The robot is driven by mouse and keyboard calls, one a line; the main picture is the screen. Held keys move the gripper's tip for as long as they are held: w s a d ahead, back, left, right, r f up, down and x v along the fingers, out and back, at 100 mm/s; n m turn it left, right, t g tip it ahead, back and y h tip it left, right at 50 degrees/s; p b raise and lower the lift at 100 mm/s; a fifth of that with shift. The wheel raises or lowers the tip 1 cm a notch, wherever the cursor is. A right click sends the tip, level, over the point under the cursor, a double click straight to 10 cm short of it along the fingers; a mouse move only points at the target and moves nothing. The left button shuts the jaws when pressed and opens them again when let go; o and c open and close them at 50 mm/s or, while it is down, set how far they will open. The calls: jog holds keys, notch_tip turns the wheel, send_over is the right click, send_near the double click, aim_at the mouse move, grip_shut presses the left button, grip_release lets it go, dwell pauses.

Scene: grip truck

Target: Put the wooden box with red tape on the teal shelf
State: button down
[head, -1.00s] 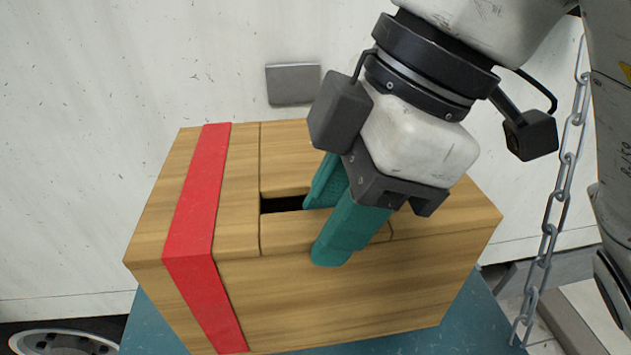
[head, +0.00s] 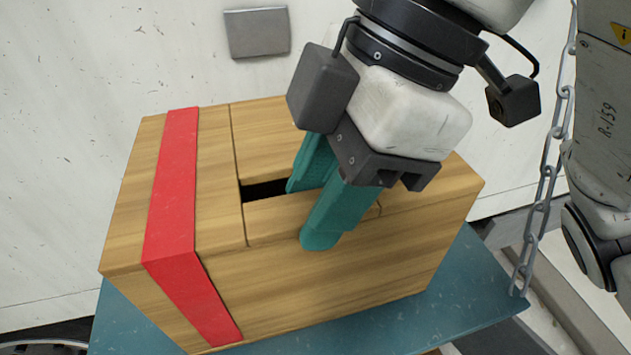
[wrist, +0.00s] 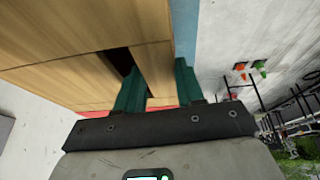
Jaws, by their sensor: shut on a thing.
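The wooden box with red tape (head: 330,275) fills the middle of the head view, with a red band around its left end and a dark slot in its top. My gripper (head: 315,205) comes down from the upper right. Its teal fingers are shut on the box's top board, one finger in the slot and one over the near face. The teal shelf (head: 470,290) shows beneath the box; whether the box touches it is hard to tell. In the wrist view, the fingers (wrist: 160,90) straddle the board beside the slot, and the box (wrist: 60,50) fills the upper left.
A pale wall (head: 60,60) with a grey plate (head: 257,32) stands behind the box. A chain (head: 545,190) hangs at the right, close to the shelf corner. Orange and green cones (wrist: 240,68) show in the wrist view.

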jog(key=c, duration=0.7)
grip_release()
jog(key=b+v, duration=0.1)
jog(key=v, duration=1.1)
jog(key=shift+a, duration=0.1)
